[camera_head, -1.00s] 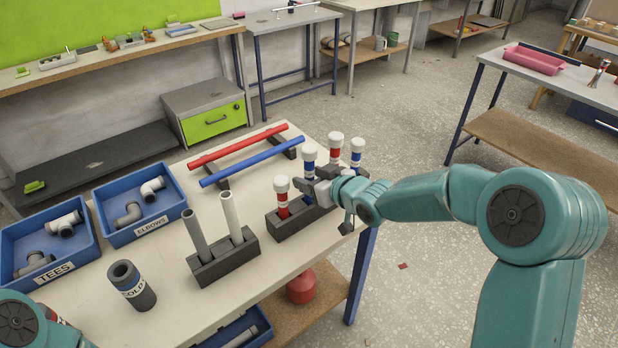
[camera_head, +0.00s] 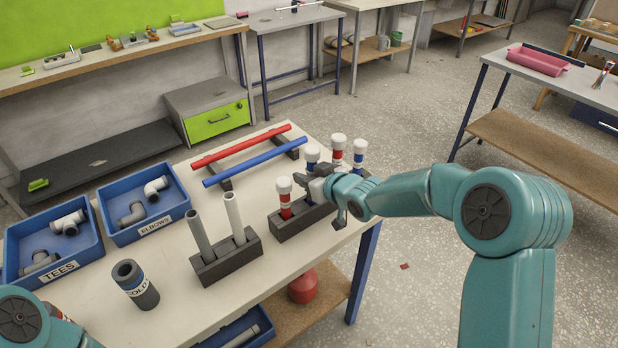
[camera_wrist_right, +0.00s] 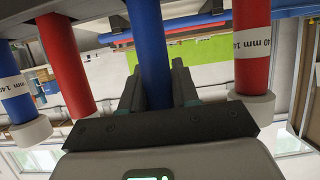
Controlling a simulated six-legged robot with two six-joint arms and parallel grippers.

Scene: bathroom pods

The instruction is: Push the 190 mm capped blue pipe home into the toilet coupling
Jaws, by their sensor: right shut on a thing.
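Several white-capped pipes, red and blue, stand upright in a dark rack (camera_head: 285,224) on the bench. My right gripper (camera_head: 312,186) is among them, shut on a blue pipe (camera_head: 311,157) with a white cap. In the right wrist view the two dark fingers (camera_wrist_right: 158,90) close around this blue pipe (camera_wrist_right: 150,40), with red and blue neighbours on either side. Its length marking is not readable. It still appears to stand in the rack. I see no toilet or toilet coupling. Only part of my left arm shows at the lower left, without its gripper.
Close neighbours are a red pipe (camera_head: 285,207), another red one (camera_head: 338,158) and a blue one (camera_head: 359,160). A rack of grey pipes (camera_head: 227,262), a dark COLD cylinder (camera_head: 135,285), fitting bins (camera_head: 185,204) and pipe rails share the bench. Open floor lies to the right.

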